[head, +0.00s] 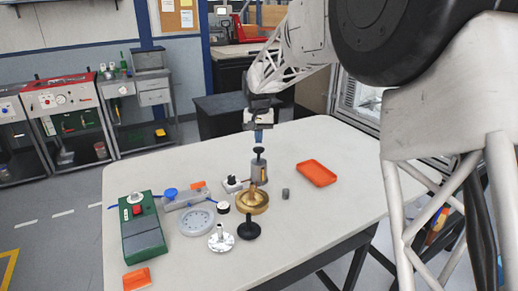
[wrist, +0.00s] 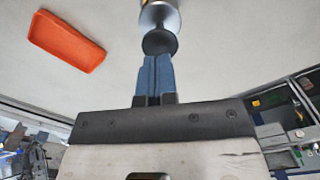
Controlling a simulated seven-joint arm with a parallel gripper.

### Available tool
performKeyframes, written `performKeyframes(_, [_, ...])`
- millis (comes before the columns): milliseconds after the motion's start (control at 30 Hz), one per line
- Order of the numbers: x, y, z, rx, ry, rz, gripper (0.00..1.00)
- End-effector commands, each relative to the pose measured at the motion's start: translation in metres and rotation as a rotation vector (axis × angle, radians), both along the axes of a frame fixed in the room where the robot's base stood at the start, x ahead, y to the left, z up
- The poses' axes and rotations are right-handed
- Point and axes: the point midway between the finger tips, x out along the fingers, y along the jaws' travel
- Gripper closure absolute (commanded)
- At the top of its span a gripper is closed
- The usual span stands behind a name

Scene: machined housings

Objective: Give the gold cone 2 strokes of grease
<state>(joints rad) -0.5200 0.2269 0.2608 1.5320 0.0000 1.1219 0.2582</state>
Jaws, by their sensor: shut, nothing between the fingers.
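The gold cone (head: 252,204) stands on the table, with a wide round base and a narrower upper part. Just behind it is a grey cylinder (head: 257,173) with a black knob (head: 259,150) on a thin stem on top; I take it to be the greaser. In the wrist view the knob (wrist: 160,42) and part of the silver cylinder (wrist: 160,18) show beyond my fingertips. My gripper (head: 258,140) points down right above the knob, its blue fingers shut and empty. I cannot tell whether the fingertips touch the knob.
An orange tray (head: 316,173) lies to the right, a small grey piece (head: 285,193) nearer. A green box (head: 142,230), a grey round dish (head: 197,221), a silver part (head: 221,238) and a black part (head: 249,228) stand left and in front. The table's right side is clear.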

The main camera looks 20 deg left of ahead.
Motion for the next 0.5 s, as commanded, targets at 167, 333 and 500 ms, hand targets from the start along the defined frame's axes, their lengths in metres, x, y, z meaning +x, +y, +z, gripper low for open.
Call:
performKeyframes(167, [0.0000,0.0000,0.0001,0.000,0.000,0.000,1.00])
performKeyframes(333, [0.0001,0.0000,0.0025,0.000,0.000,0.000,1.00])
performKeyframes(500, [0.0001,0.0001,0.0095,0.000,0.000,0.000,1.00])
